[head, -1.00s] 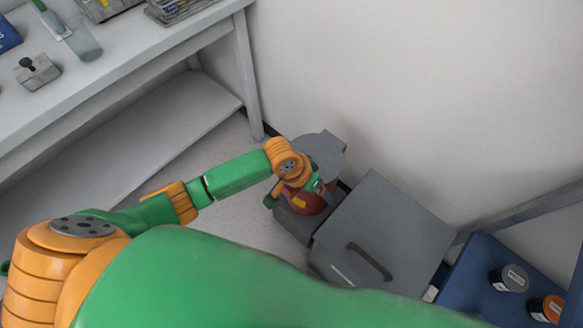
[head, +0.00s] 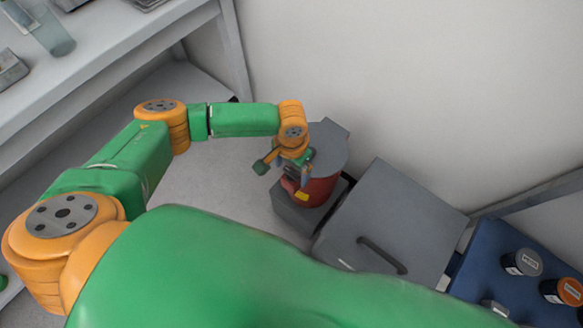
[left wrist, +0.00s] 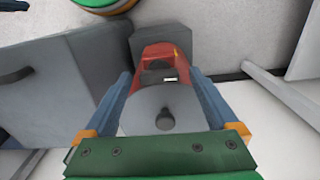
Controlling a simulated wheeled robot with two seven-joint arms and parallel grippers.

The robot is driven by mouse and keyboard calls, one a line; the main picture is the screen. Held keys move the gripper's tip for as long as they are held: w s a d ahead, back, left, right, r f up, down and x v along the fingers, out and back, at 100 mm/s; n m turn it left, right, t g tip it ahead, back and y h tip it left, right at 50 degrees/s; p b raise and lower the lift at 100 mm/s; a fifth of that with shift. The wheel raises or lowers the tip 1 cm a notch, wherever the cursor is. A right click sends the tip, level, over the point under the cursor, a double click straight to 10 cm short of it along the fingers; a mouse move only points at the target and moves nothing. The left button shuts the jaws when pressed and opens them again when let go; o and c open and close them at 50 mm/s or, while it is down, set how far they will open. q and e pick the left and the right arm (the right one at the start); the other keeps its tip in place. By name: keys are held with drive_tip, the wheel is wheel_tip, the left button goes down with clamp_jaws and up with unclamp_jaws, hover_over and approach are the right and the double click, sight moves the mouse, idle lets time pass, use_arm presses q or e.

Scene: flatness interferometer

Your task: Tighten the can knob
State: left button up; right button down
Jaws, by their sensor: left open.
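The can (head: 322,188) is a red cylinder with a grey lid (head: 332,148), standing on a dark grey block (head: 296,212) on the floor by the wall. In the left wrist view the red can (left wrist: 178,58) shows beyond a round grey plate (left wrist: 142,112) that carries a small dark knob (left wrist: 166,119). My left gripper (head: 297,172) is at the can's near left side in the head view, covering part of it. In the left wrist view its blue fingers (left wrist: 160,76) are apart, one on each side of the plate and knob, with no grip on them. The knob is hidden in the head view.
A grey cabinet (head: 400,215) with a dark handle (head: 382,255) stands close to the can's right. A blue surface (head: 490,245) beyond it holds a grey-lidded jar (head: 525,262) and an orange-lidded jar (head: 565,291). A white bench (head: 110,62) stands at the left.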

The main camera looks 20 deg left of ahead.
use_arm(q)
drive_tip(key=c, duration=1.4)
drive_tip(key=shift+o, duration=0.2)
drive_tip(key=shift+s+r+m+p, duration=0.1)
drive_tip(key=shift+r+m+p, duration=0.15)
drive_tip(key=shift+m+p, duration=0.9)
drive_tip(key=m+p, duration=0.2)
drive_tip(key=m, duration=0.2)
drive_tip(key=shift+m, duration=0.35)
drive_tip(key=m+p, duration=0.1)
drive_tip(key=m, duration=0.3)
drive_tip(key=shift+d+f, duration=0.1)
drive_tip(key=m, duration=0.5)
drive_tip(key=shift+f+m+p, duration=0.1)
drive_tip(key=shift+m+p, duration=0.2)
drive_tip(key=shift+m, duration=0.1)
drive_tip(key=o, duration=1.4)
drive_tip(key=shift+c, duration=0.2)
